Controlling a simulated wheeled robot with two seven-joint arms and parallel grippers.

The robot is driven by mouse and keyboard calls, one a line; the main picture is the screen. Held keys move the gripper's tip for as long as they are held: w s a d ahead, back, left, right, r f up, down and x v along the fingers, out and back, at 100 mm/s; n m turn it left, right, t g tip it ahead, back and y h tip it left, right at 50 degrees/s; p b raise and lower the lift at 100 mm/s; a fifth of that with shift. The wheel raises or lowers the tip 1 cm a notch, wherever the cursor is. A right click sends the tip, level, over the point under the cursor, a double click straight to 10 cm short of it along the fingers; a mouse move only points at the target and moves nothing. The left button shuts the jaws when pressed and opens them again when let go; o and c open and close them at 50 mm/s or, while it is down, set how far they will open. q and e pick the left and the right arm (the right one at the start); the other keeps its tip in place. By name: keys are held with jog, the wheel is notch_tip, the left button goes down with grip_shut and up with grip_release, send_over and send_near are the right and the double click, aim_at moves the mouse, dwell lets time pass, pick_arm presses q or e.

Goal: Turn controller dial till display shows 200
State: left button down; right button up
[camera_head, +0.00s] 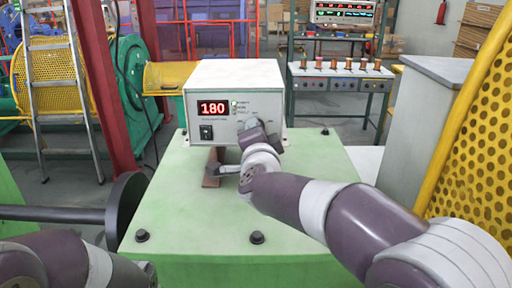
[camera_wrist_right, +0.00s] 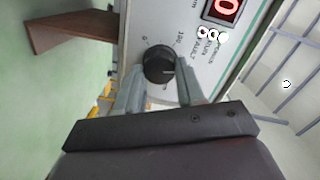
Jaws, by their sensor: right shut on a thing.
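The white controller box (camera_head: 235,95) stands on a green machine top, and its red display (camera_head: 213,108) reads 180. A black rocker switch (camera_head: 206,132) sits below the display. The black dial (camera_wrist_right: 159,65) with a pale pointer line shows in the right wrist view, with printed marks around it. My right gripper (camera_wrist_right: 158,76) has one finger on each side of the dial and is shut on it. In the head view my right wrist hides the dial. Part of the display (camera_wrist_right: 225,9) shows in the wrist view. My left gripper is out of view; only its arm shows at lower left.
A brown support (camera_head: 212,167) shows under the box's front. The green top (camera_head: 190,225) has several black bolts and is otherwise clear. A yellow perforated guard (camera_head: 480,130) and a grey cabinet (camera_head: 415,115) stand at right. A ladder (camera_head: 55,85) stands at left.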

jog(key=shift+d+r+m+b, duration=0.1)
jog(key=shift+r+m+b, duration=0.05)
jog(key=shift+m+b, duration=0.9)
jog(key=o, duration=1)
jog(key=shift+o, duration=0.2)
jog(key=s, duration=1.2)
jog(key=shift+s+d+r+b, duration=0.25)
jog(key=shift+s+d+b, duration=0.05)
jog(key=shift+d+b, duration=0.1)
